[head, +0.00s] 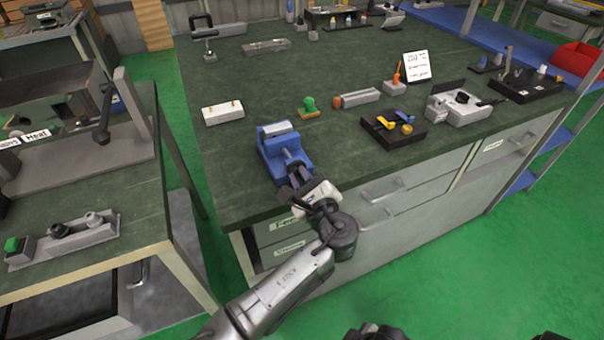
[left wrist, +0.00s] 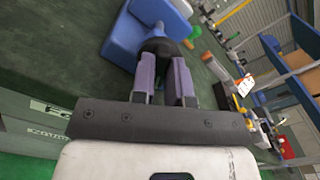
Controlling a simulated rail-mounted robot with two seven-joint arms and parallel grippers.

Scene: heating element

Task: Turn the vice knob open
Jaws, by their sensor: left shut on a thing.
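A blue vice (head: 282,150) stands at the near edge of the green workbench, its jaws at the far side. It also shows in the left wrist view (left wrist: 125,42), at the top. My left gripper (head: 297,176) is at the vice's near end, where the knob sits. In the left wrist view its two purple-grey fingers (left wrist: 162,72) are shut on the dark vice knob (left wrist: 162,46). My right gripper is not clearly visible; only dark parts show at the bottom edge of the head view.
On the workbench (head: 240,185), a white block (head: 223,112) lies left of the vice. A green-topped part (head: 308,106) and a black tray (head: 393,130) with yellow pieces lie to the right. A second bench (head: 140,215) stands at the left, with a gap between.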

